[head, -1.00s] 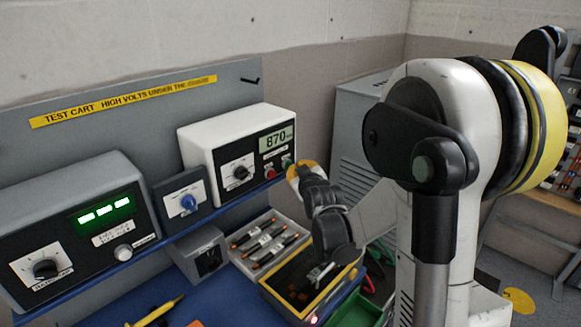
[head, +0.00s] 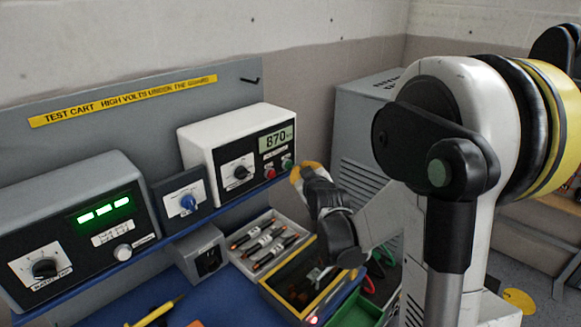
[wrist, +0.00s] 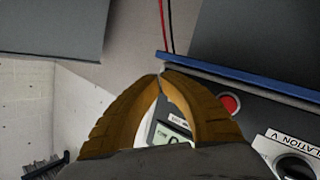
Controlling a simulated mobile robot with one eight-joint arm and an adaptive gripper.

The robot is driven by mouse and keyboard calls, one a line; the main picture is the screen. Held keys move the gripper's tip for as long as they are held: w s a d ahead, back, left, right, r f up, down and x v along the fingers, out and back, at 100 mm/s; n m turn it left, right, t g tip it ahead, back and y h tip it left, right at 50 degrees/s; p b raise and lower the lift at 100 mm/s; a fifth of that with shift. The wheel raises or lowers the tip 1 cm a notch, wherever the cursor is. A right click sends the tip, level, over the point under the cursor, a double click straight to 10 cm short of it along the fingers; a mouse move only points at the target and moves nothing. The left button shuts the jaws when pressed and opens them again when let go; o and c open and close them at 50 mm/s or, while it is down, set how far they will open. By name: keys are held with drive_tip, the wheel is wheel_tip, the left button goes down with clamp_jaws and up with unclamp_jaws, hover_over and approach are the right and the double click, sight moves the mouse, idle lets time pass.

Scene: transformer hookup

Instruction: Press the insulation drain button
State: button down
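The white insulation tester (head: 215,140) stands on the cart shelf, its display reading 870. On its lower right face are a red button (head: 270,174) and a green button (head: 287,162); their labels are too small to read, so I cannot tell which is the drain button. My gripper (head: 296,172) has yellow fingers and is just right of the green button. In the wrist view the fingertips (wrist: 160,76) meet with nothing seen between them. The red button (wrist: 229,104) shows right of the fingers there; the green button is not visible. I see no clear contact with either button.
A dial (head: 239,171) is left of the buttons. A blue-knob box (head: 186,200) and a grey unit with green lights (head: 75,225) stand further left. Below are a tray of fuse-like parts (head: 268,222) and a yellow-edged box (head: 325,300). A grey cabinet (head: 350,110) stands behind my arm.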

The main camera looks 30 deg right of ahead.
drive_tip(key=s+d, duration=0.2)
drive_tip(key=s, duration=0.3)
drive_tip(key=shift+s, duration=0.35)
idle(0.7)
